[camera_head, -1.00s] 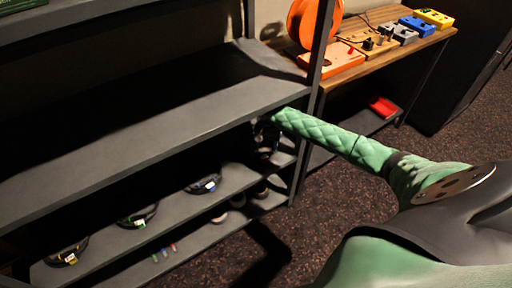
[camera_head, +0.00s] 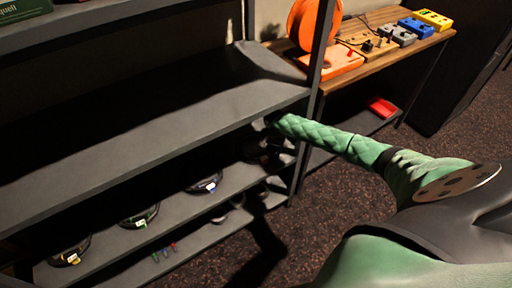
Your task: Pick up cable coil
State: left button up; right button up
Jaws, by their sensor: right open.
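Several dark cable coils with small tags lie in a row on a lower shelf: one with a blue and white tag (camera_head: 205,183), one with a green band (camera_head: 140,217) and one with a yellow tag (camera_head: 70,253). My right arm reaches in from the right, and my right gripper (camera_head: 262,148) is open in deep shadow under the shelf board above the coils, right of the blue-tagged coil. Its fingers are hard to make out, and I see nothing held in it. My left gripper is out of view.
The upper shelf board (camera_head: 150,128) is empty and overhangs the coils. A dark upright post (camera_head: 312,95) stands beside my right forearm. Small coloured items (camera_head: 163,251) lie on the bottom shelf. A wooden table (camera_head: 385,45) with coloured pedals and an orange reel (camera_head: 312,22) stands at right.

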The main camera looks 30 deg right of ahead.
jog(key=shift+f, duration=0.1)
grip_shut()
dwell(0.4)
